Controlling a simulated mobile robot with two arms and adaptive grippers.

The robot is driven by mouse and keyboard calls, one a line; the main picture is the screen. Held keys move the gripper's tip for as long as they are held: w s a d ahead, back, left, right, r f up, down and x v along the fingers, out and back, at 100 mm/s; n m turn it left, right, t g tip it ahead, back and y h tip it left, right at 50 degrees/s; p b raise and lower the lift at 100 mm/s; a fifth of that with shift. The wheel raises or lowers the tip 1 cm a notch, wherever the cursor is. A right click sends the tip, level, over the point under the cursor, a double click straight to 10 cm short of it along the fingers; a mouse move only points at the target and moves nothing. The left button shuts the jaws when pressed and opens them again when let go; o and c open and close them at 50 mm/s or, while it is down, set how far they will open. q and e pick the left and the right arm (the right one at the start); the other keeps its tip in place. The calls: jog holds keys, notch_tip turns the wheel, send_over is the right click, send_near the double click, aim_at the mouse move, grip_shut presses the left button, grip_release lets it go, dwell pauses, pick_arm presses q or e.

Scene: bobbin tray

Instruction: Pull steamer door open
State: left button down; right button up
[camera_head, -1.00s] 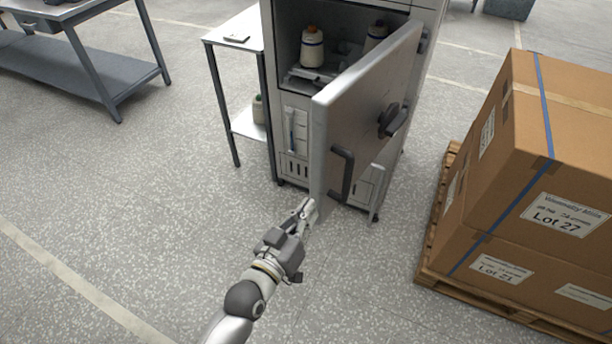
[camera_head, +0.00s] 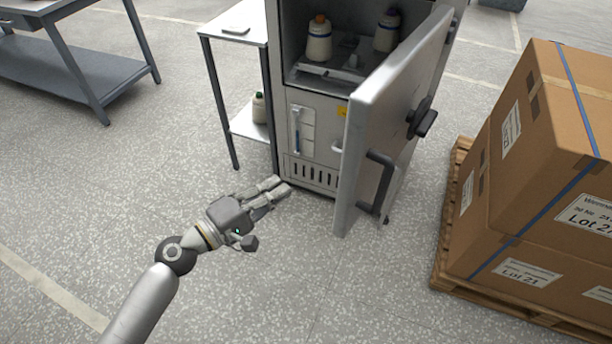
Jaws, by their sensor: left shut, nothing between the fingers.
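The steamer (camera_head: 313,121) is a grey metal cabinet. Its door (camera_head: 392,112) stands open, swung out to the right, with its outer face turned right. A dark bar handle (camera_head: 377,183) and a dark latch (camera_head: 423,118) are on that face. Inside the chamber, two white bobbins with coloured tops (camera_head: 319,40) (camera_head: 387,31) stand on a tray (camera_head: 322,72). My left gripper (camera_head: 283,187) is shut and empty. It is left of the door's lower free edge and apart from it, in front of the cabinet's lower vent. My right gripper is not in view.
Stacked cartons (camera_head: 545,150) on a wooden pallet (camera_head: 447,262) stand to the right of the door. A small side table (camera_head: 238,30) adjoins the cabinet's left side. A grey workbench (camera_head: 75,65) is at upper left. The floor in front is clear.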

pick_arm(q)
jog(key=w+d+p, duration=0.4)
jog(key=w+d, duration=0.1)
jog(key=d, duration=0.5)
jog(key=shift+d, duration=0.1)
